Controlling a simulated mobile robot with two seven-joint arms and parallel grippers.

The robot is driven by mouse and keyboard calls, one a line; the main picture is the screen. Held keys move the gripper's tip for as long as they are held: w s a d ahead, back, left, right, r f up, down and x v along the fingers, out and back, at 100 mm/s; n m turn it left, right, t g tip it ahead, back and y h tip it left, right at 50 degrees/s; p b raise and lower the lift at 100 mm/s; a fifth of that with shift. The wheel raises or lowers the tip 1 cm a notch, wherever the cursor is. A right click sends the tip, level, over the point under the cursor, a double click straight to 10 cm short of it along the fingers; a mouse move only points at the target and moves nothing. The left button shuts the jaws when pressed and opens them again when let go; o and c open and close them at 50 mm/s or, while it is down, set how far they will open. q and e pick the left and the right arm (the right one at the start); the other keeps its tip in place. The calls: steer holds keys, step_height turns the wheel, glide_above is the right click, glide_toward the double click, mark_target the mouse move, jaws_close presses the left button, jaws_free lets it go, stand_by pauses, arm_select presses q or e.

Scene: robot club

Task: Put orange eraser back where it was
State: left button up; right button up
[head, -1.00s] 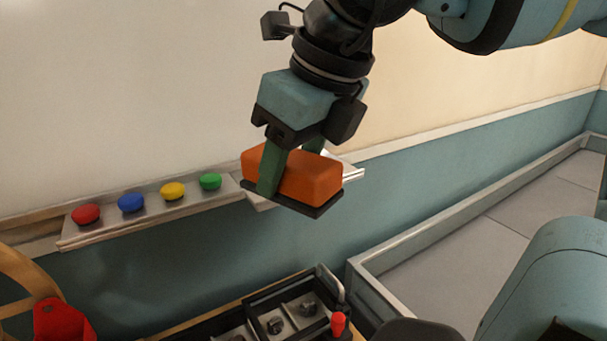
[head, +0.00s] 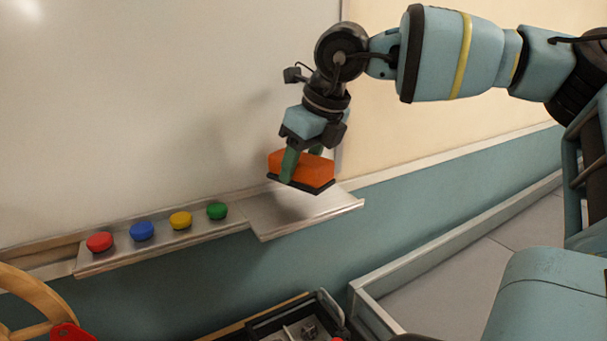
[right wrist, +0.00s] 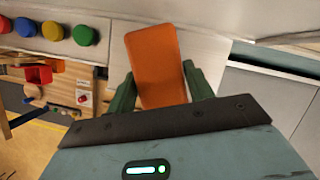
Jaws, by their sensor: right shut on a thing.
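The orange eraser (head: 312,167) has an orange block body with a dark pad on its underside. My right gripper (head: 303,164) is shut on it, with green fingers on either side. The eraser is above the wider right end of the whiteboard's metal tray (head: 287,220), close to the board; a gap shows beneath it. In the right wrist view the eraser (right wrist: 157,66) lies between the two fingers, with the pale tray plate (right wrist: 205,50) behind it. My left gripper is in neither current view.
Red (head: 99,242), blue (head: 142,230), yellow (head: 181,220) and green (head: 217,210) round magnets stand in a row on the tray's left part. The wide plate at right is bare. A dark compartment box (head: 290,322) is below.

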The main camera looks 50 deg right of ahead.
mark_target(302, 181)
steer(key=shift+f, duration=1.75)
steer(key=shift+f, duration=0.1)
steer(key=shift+f, duration=0.15)
steer(key=o, duration=0.9)
steer(key=shift+r+p, duration=0.3)
steer(key=shift+r, duration=0.35)
steer(key=v, duration=1.1)
steer(key=shift+s, duration=0.15)
